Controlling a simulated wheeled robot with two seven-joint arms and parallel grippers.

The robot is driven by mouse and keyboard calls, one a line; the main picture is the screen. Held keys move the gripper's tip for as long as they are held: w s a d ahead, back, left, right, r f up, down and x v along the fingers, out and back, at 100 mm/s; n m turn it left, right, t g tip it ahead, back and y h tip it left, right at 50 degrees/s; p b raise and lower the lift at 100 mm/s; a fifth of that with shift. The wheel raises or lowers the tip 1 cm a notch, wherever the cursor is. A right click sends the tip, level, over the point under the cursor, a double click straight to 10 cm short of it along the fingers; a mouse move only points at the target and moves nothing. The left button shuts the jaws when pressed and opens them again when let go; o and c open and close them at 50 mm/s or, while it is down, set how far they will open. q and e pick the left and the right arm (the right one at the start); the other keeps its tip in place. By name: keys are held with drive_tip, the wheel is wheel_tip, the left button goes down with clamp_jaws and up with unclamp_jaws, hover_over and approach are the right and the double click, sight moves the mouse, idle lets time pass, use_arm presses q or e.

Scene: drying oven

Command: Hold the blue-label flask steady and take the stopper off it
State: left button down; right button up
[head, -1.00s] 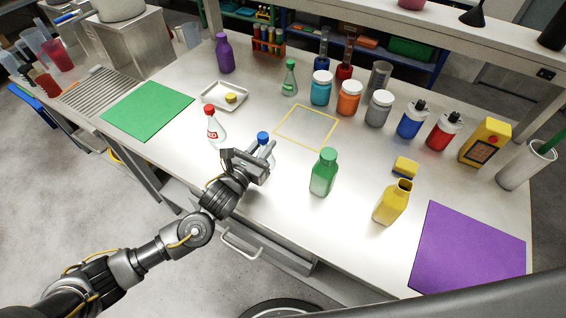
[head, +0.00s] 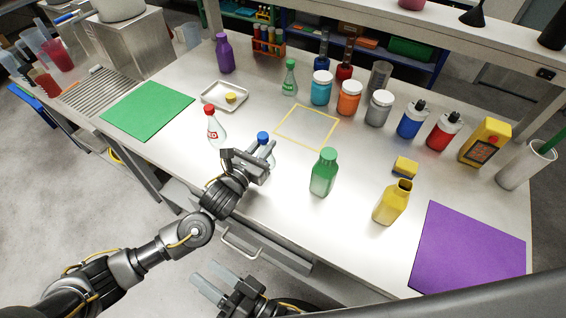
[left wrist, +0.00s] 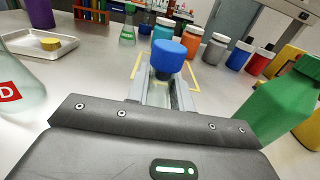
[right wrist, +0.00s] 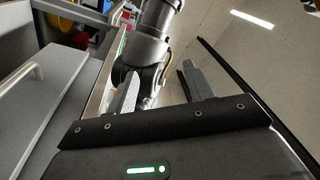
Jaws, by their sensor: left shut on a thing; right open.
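The flask with the blue stopper (head: 262,138) stands on the bench. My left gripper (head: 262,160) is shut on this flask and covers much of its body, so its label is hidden. In the left wrist view the blue stopper (left wrist: 168,57) sits on top of the flask, just above and between the fingers. My right gripper (head: 204,279) is open and empty, low in front of the bench, apart from the flask. In the right wrist view its two fingers (right wrist: 158,82) are spread, with part of my other arm beyond them.
A red-stoppered flask (head: 213,128) stands left of the held flask, and a green bottle (head: 324,172) stands to its right. A yellow bottle (head: 390,204) is farther right. The bench front edge and drawer handle (head: 240,246) lie between my right gripper and the bench top.

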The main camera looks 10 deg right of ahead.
use_arm(q)
drive_tip(key=shift+f, duration=0.2)
drive_tip(key=shift+a, duration=0.1)
use_arm(e)
drive_tip(key=w+a+r+n+t+y, duration=0.1)
drive_tip(key=w+r+n+t, duration=0.15)
drive_tip(key=w+r, duration=0.45)
drive_tip(key=w+d+r+n+t+h, duration=0.2)
drive_tip(key=w+d+r, duration=0.2)
drive_tip(key=w+r, duration=0.3)
drive_tip(key=w+d+r+n+t+h, duration=0.1)
drive_tip(key=w+d+r+t+h, duration=0.1)
drive_tip(key=w+d+r, duration=0.35)
drive_tip(key=m+g+h, duration=0.1)
drive_tip(key=g+h, duration=0.2)
drive_tip(key=h, duration=0.4)
approach(264, 137)
use_arm(q)
drive_tip(key=shift+s, duration=0.1)
use_arm(e)
drive_tip(key=x, duration=1.1)
drive_tip(key=shift+s, duration=0.1)
